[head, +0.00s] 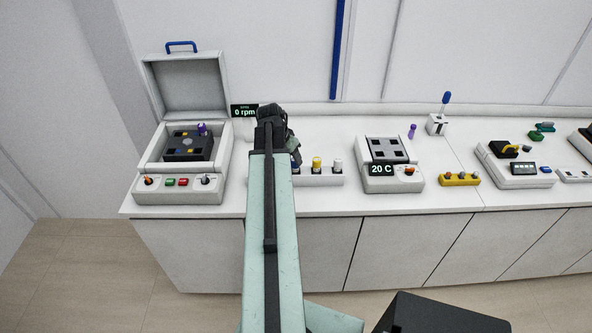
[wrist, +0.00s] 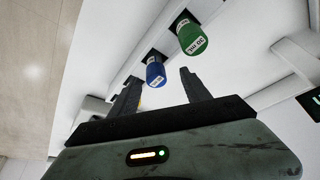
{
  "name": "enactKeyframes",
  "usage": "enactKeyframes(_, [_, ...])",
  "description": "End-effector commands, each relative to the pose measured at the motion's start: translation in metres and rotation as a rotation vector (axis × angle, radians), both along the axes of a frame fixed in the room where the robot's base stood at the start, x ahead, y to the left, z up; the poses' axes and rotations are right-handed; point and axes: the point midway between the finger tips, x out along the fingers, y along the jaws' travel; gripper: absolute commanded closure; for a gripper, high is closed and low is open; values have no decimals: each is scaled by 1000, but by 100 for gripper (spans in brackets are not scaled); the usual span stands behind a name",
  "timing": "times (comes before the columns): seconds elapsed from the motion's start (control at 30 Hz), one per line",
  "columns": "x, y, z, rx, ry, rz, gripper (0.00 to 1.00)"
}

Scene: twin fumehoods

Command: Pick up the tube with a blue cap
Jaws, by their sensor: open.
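The tube with a blue cap (wrist: 155,73) shows in the wrist view, its cap toward the camera. It stands in a white rack, between a green-capped tube (wrist: 191,38) and a yellow bit mostly hidden by a finger. My gripper (wrist: 160,77) is open and empty, its two fingers pointing toward the blue cap, which shows in the gap between them. Whether the fingers reach down beside the cap, I cannot tell. In the head view my arm hides much of the rack (head: 322,181); a sliver of blue (head: 297,160) shows beside my gripper (head: 295,160).
A yellow-capped tube (head: 317,163) and a white-capped tube (head: 338,166) stand farther right in the rack. An open-lidded centrifuge (head: 180,190) is at the left with a purple-capped tube (head: 202,129). A 20 C block device (head: 392,184) is to the right.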

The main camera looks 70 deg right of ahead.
Motion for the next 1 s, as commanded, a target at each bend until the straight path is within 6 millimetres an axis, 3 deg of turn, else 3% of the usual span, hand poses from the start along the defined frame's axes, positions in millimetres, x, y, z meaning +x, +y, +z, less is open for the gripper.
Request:
enactKeyframes(0.23, [-8,-12,-45,0,0,0,44])
enactKeyframes(0.5, [-9,-14,-44,0,1,2,44])
enactKeyframes(0.7, [-8,-14,-44,0,1,2,100])
enactKeyframes(1.0, [-8,-14,-42,0,1,2,100])
